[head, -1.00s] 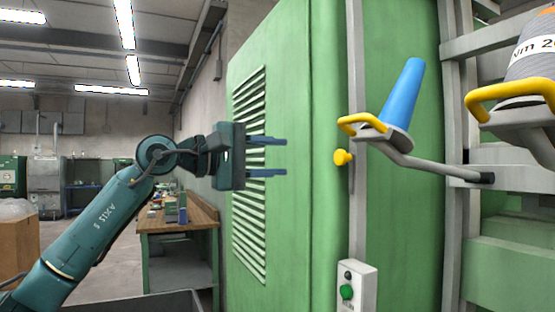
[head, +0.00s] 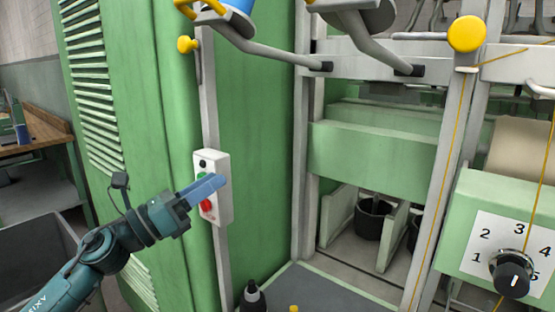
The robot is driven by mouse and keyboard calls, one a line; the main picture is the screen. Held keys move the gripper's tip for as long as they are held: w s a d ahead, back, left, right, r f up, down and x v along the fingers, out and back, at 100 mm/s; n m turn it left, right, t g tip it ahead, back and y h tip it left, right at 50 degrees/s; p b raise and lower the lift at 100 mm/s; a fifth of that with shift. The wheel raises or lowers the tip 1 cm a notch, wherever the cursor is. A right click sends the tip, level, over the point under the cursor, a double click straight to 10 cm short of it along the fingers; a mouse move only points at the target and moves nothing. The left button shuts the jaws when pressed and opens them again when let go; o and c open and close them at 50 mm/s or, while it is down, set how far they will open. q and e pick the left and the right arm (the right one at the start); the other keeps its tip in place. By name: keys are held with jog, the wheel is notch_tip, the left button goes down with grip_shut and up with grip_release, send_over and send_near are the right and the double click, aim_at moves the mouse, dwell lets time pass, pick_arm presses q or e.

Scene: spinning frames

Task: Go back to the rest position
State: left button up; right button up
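My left gripper (head: 205,188) comes in from the lower left and is in front of the control box (head: 224,205) on the grey post. Its blue-grey fingers overlap the box in the picture; I cannot tell if they touch it. The fingers line up as one slab from this angle, so their gap is hidden. I see no object held in them. The box has a black button, a partly covered green button and a red button (head: 206,206). My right gripper is not in view.
The green machine cabinet (head: 258,120) fills the left and middle. Grey arms with a yellow handle reach out at the top. A workbench (head: 40,133) stands at the far left.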

pick_arm(q)
jog(key=s+a+f+n+t+y+p, duration=0.15)
jog(key=s+f+n+y, duration=0.35)
jog(key=f+n, duration=0.8)
jog(key=s+f+n+t+y, duration=0.3)
jog(key=f+n+y, duration=0.3)
jog(key=f+n, duration=0.65)
jog(key=s+f+n+g+y, duration=0.3)
jog(key=s+f+n+g, duration=0.4)
jog(key=s+f+n, duration=0.7)
jog(key=s, duration=0.3)
jog(key=shift+f+n, duration=0.35)
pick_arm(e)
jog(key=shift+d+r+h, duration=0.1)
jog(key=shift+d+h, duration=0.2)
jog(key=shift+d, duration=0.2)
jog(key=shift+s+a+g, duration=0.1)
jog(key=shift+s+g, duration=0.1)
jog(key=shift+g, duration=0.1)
pick_arm(q)
jog(key=shift+o, duration=0.4)
